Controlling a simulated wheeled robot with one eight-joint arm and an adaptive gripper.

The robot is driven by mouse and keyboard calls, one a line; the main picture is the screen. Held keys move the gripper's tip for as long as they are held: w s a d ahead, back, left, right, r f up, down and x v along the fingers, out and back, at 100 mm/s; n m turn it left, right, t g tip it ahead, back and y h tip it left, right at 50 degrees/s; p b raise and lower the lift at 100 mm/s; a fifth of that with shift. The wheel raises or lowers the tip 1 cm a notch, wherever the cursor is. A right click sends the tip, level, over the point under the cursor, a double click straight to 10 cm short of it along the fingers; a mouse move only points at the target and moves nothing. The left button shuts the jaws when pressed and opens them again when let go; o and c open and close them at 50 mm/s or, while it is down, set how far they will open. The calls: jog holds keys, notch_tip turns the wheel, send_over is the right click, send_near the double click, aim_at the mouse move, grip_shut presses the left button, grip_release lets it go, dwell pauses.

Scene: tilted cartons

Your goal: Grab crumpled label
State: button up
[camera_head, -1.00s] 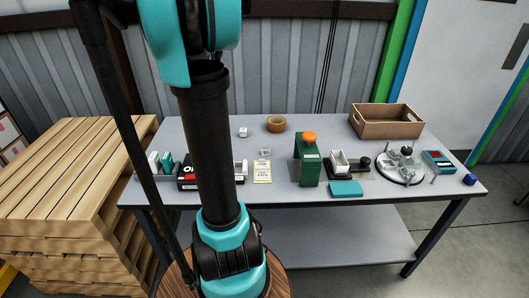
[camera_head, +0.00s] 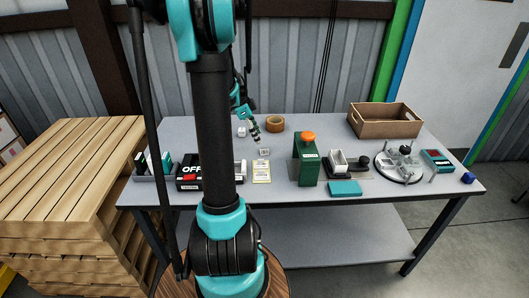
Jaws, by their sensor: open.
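Two small whitish pieces lie on the grey table (camera_head: 370,215). One (camera_head: 264,151) is just behind a yellow-and-white card (camera_head: 262,171). The other (camera_head: 241,131) is farther back and to the left. They are too small to tell for certain which is the crumpled label. My gripper (camera_head: 256,138) points down over the back of the table, between these two pieces. It is open, and I see nothing held in it. My arm hides part of the table to the left.
A tape roll (camera_head: 275,123) stands close to the right of my gripper. A cardboard box (camera_head: 385,120) is at the back right. A black OFF-marked box (camera_head: 190,172) is left.

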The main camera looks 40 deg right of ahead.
aim_at(263, 149)
jog(key=shift+w+a+x, duration=0.1)
jog(key=shift+a+x, duration=0.05)
jog(key=shift+x, duration=1.65)
jog(key=shift+w+a+x, duration=0.1)
jog(key=shift+x, duration=1.75)
jog(key=shift+f, duration=0.1)
jog(key=c, duration=0.8)
